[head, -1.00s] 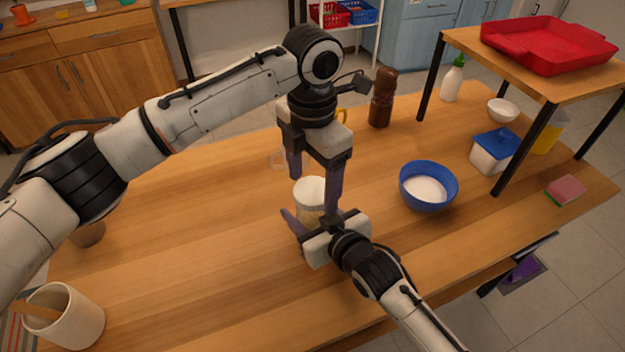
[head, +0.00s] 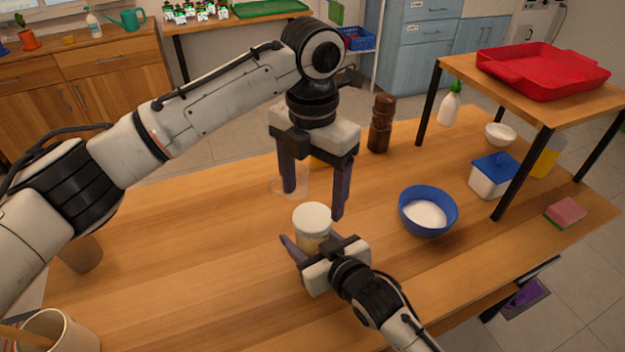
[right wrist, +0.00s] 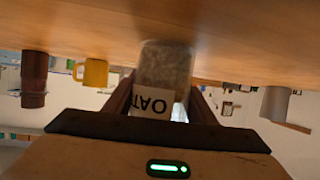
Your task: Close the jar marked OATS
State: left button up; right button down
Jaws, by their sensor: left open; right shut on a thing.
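The OATS jar (head: 316,240) stands upright on the table with a round white lid (head: 312,216) on top; I cannot tell how firmly it is seated. My right gripper (head: 313,247) is shut on the jar's body low down. In the right wrist view the jar (right wrist: 168,65) appears upside down between the fingers, with its OATS label (right wrist: 152,103) showing. My left gripper (head: 313,204) is open and empty above the jar, its fingers pointing down, one on each side of the lid in the picture.
A blue bowl of white powder (head: 428,222) is right of the jar. A brown mill (head: 381,128) and a clear glass (head: 292,180) stand behind. A shelf with a red tray (head: 545,72) and a lidded white box (head: 490,182) are at right. The left table area is mostly clear.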

pick_arm(q)
jog(key=n, duration=0.6)
jog(key=shift+r+n, duration=0.25)
jog(key=shift+n, duration=0.05)
jog(key=n, duration=0.4)
jog(key=shift+r, duration=0.2)
jog(key=n, duration=0.4)
jog(key=shift+r+n, duration=0.15)
jog(key=shift+n, duration=0.15)
jog(key=n, duration=0.4)
jog(key=shift+r, duration=0.15)
jog(key=n, duration=0.6)
jog(key=shift+r+n, duration=0.25)
jog(key=shift+n, duration=0.05)
jog(key=n, duration=0.4)
jog(key=shift+r, duration=0.1)
jog(key=n, duration=0.4)
jog(key=shift+r, duration=0.2)
jog(key=n, duration=0.5)
jog(key=shift+r, duration=0.15)
